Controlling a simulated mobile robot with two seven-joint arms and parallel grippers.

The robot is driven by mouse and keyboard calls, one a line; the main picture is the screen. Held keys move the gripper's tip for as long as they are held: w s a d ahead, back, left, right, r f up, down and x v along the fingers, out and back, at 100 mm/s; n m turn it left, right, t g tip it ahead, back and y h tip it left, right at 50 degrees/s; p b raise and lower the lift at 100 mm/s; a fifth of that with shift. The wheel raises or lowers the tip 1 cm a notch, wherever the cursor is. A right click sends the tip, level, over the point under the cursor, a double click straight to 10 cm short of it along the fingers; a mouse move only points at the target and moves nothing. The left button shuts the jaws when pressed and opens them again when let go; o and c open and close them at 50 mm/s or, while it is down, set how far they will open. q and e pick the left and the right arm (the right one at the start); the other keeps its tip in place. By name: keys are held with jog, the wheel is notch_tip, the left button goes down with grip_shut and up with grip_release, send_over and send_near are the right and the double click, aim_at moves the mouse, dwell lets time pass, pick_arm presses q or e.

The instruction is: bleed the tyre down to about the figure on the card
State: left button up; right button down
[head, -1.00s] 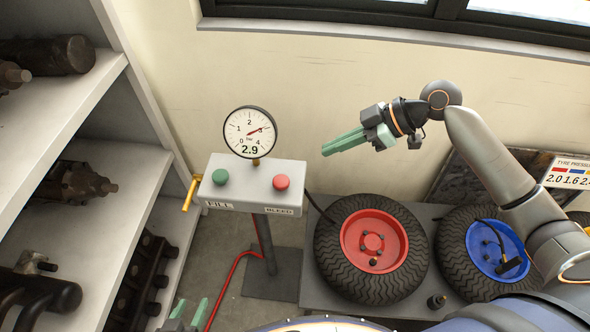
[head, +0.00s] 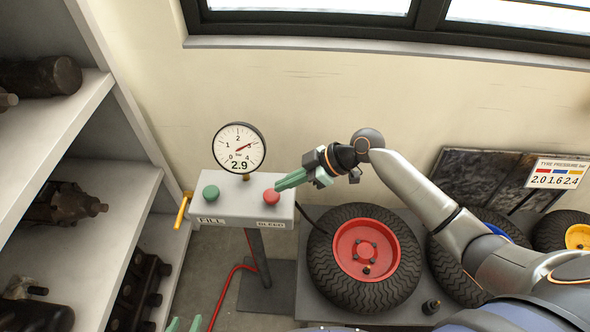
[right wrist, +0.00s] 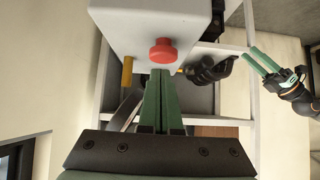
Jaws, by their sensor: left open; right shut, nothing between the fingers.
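The gauge (head: 239,148) reads 2.9 bar above the grey control box (head: 240,205). The box has a green FILL button (head: 211,193) and a red BLEED button (head: 271,196), which also shows in the right wrist view (right wrist: 163,51). My right gripper (head: 279,186) is shut and empty, its tips at the red button; I cannot tell whether they touch. The red-hubbed tyre (head: 322,262) lies flat, a dark hose running towards it. The card (head: 557,174) shows 2.0, 1.6, 2.4 under red, blue and yellow marks. My left gripper (head: 184,325) is open at the bottom edge.
Shelves (head: 88,120) with dark metal parts stand at left. A yellow handle (head: 183,210) sits beside the box. Blue-hubbed (head: 470,280) and yellow-hubbed (head: 560,230) tyres lie at right, the blue one partly behind my arm. A small dark cap-like piece (head: 431,306) sits by the red-hubbed tyre.

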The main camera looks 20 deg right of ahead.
aim_at(280, 197)
jog(key=shift+f, duration=0.75)
jog(key=shift+f, duration=0.1)
jog(key=shift+f+b, duration=0.9)
jog(key=shift+b, duration=0.1)
jog(key=shift+r, duration=0.1)
jog(key=shift+s+f, duration=0.25)
jog(key=shift+f, duration=0.1)
dwell(1.5)
dwell(2.7)
jog(key=v, duration=1.3)
jog(key=shift+w+a+r, duration=0.25)
jog(key=shift+w+r, duration=0.05)
